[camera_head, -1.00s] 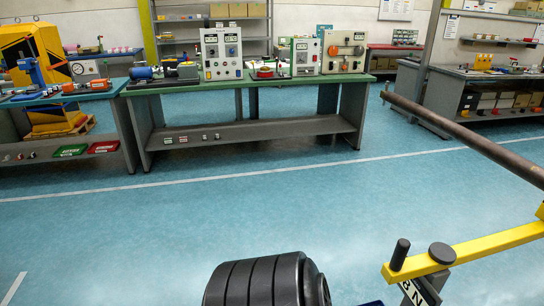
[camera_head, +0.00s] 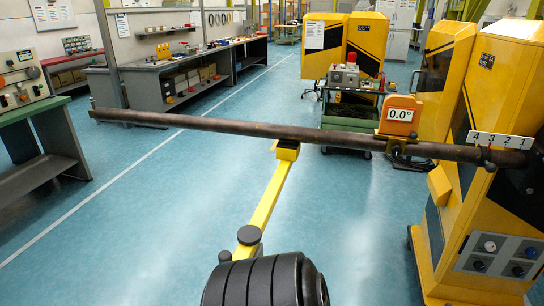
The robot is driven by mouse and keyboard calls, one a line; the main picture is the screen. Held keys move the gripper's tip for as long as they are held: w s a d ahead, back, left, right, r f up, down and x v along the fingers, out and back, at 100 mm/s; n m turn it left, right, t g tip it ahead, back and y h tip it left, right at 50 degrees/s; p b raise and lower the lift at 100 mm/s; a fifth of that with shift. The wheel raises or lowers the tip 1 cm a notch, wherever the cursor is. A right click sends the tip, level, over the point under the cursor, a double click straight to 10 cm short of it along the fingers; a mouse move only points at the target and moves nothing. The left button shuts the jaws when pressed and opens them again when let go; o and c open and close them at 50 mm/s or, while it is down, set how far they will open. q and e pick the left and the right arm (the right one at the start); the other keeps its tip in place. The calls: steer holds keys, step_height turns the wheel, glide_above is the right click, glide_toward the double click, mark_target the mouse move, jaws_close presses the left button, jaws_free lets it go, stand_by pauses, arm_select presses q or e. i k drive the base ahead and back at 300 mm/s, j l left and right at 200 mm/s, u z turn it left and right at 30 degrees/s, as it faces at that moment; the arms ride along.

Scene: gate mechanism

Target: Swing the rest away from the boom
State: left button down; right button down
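The boom (camera_head: 220,125) is a long brown pipe. It runs nearly level across the head view, from its free end at the left to the yellow gate housing (camera_head: 490,110) at the right. The rest is a yellow swing arm (camera_head: 268,197) with a dark round cap (camera_head: 249,235) at its near end. Its far end carries a yellow block (camera_head: 287,150) directly under the boom. Whether the block touches the boom is hard to tell. Neither of my grippers is in view.
An orange display (camera_head: 400,115) reading 0.0° sits at the boom. A numbered plate (camera_head: 500,140) is near its right end. A cart (camera_head: 352,108) stands behind the boom. Workbenches (camera_head: 185,75) line the back left. The blue floor at left is clear.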

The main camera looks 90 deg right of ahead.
mark_target(249, 236)
steer(key=i+l+z, duration=0.1)
steer(key=z, duration=0.3)
steer(key=i+z, duration=0.25)
steer(key=z, duration=0.15)
steer(key=i+z, duration=0.2)
steer(key=z, duration=0.25)
steer(key=i+j+z, duration=0.15)
steer(key=z, duration=0.25)
steer(key=i+j+z, duration=0.15)
steer(key=z, duration=0.25)
steer(key=i+z, duration=0.2)
steer(key=z, duration=0.25)
steer(key=i+z, duration=0.15)
steer(key=z, duration=0.3)
steer(key=i+j+z, duration=0.15)
steer(key=z, duration=0.3)
steer(key=i+j+z, duration=0.15)
steer(key=z, duration=0.3)
steer(key=i+l, duration=0.1)
steer(key=l, duration=1.3)
steer(key=i+l, duration=0.1)
steer(key=l, duration=1.3)
